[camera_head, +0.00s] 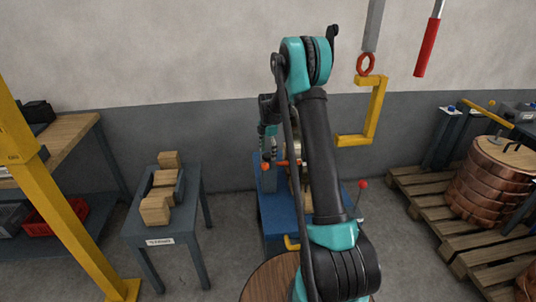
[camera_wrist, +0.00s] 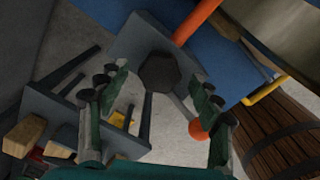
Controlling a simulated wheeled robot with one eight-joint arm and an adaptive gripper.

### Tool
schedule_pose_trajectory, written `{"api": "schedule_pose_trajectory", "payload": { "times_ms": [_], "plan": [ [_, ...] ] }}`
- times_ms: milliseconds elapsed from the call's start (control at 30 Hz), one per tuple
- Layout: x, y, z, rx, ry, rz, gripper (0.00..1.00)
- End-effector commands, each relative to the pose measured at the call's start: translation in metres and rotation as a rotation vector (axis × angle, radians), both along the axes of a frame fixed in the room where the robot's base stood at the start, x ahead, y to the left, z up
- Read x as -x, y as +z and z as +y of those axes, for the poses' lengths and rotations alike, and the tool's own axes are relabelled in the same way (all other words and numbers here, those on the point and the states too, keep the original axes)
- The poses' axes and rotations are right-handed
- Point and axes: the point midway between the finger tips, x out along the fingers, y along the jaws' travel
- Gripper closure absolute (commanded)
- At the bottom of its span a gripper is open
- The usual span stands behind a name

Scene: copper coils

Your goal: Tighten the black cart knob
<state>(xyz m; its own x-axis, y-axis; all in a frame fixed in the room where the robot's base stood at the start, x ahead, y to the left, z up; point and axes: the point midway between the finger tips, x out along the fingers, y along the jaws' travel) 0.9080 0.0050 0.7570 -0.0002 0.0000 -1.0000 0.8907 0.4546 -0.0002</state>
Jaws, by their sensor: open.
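The black knob (camera_wrist: 158,72) is many-sided and dark in the wrist view. It lies in front of a grey-blue plate (camera_wrist: 128,48) by the blue cart (camera_head: 268,222). My gripper (camera_wrist: 160,84) is open, with one finger on each side of the knob in the picture. A gap shows between each finger and the knob, and I cannot tell how far away the knob is in depth. In the head view my gripper (camera_head: 267,136) hangs over the cart's left part. I cannot make out the knob there, and my arm hides much of the cart.
An orange ball-ended lever (camera_wrist: 197,130) is close to the right finger. A red-balled lever (camera_head: 362,184) stands right of the cart. A yellow hook (camera_head: 375,112) hangs at the right. A small table (camera_head: 190,222) with wooden blocks is at the left. Copper coils (camera_head: 490,190) sit on a pallet.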

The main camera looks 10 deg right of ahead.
Motion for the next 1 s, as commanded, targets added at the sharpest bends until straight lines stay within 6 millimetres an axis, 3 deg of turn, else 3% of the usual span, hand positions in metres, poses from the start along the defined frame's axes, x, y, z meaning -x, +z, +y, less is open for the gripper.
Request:
{"api": "schedule_pose_trajectory", "payload": {
  "times_ms": [433,833,1000],
  "plan": [
    [0.0003,-0.0108,0.0000,0.000,0.000,0.000,0.35],
    [0.0003,-0.0106,0.0000,0.000,0.000,0.000,0.85],
    [0.0003,-0.0106,0.0000,0.000,-0.007,0.000,0.85]
  ]
}}
